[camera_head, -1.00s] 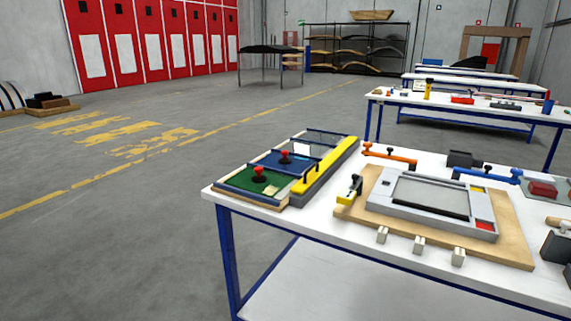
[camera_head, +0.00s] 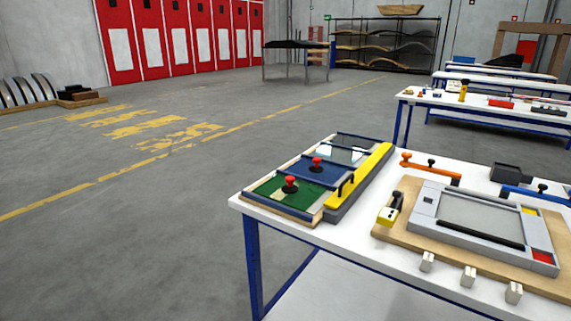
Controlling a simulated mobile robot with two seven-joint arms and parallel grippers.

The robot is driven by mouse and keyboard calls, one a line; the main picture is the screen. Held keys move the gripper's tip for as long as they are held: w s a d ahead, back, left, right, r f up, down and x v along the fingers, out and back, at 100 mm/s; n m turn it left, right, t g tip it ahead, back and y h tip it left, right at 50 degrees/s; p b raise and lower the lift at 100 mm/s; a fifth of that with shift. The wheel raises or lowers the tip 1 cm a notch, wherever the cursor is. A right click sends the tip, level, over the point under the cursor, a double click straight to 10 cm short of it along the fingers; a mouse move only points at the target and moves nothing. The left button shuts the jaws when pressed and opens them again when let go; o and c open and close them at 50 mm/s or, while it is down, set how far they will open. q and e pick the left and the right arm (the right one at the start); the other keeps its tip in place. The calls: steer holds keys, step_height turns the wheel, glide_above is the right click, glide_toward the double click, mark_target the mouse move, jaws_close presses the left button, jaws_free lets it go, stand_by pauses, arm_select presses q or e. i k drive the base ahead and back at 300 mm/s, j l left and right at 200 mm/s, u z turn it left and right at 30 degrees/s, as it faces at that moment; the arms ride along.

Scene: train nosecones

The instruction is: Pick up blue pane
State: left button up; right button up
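The blue pane (camera_head: 308,171) lies flat in a shallow tray at the left end of the near white table. A red-topped knob (camera_head: 317,164) stands on it. A green pane (camera_head: 279,192) with a similar red knob (camera_head: 290,184) lies in front of it, and a clear or grey pane (camera_head: 342,154) lies behind it. Neither of my grippers shows in the head view.
The near table (camera_head: 300,235) has blue legs. A yellow bar (camera_head: 358,177) runs along the tray's right side. A grey frame on a wooden board (camera_head: 405,243) stands further right, with an orange clamp (camera_head: 431,170) behind it. The floor left of the table is clear.

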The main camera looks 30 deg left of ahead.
mark_target(313, 169)
steer(key=i+j+u, duration=0.15)
steer(key=j+u, duration=0.25)
steer(key=i+j+u, duration=0.15)
steer(key=u, duration=0.3)
steer(key=i+j+u, duration=0.15)
steer(key=i+u, duration=0.25)
steer(key=i+j+u, duration=0.1)
steer(key=u, duration=0.35)
steer(key=i+j+u, duration=0.3)
steer(key=i, duration=0.4)
steer(key=i+u, duration=0.3)
steer(key=i, duration=0.4)
steer(key=i+z, duration=0.2)
steer(key=z, duration=0.25)
steer(key=i+z, duration=0.2)
steer(key=z, duration=0.2)
steer(key=i+j+z, duration=0.1)
steer(key=z, duration=0.35)
steer(key=i+j+z, duration=0.2)
steer(key=z, duration=0.25)
steer(key=i+z, duration=0.15)
steer(key=z, duration=0.3)
steer(key=i+j+z, duration=0.1)
steer(key=z, duration=0.3)
steer(key=i+j+z, duration=0.1)
steer(key=z, duration=0.35)
steer(key=j+z, duration=0.2)
steer(key=z, duration=0.25)
steer(key=i, duration=0.05)
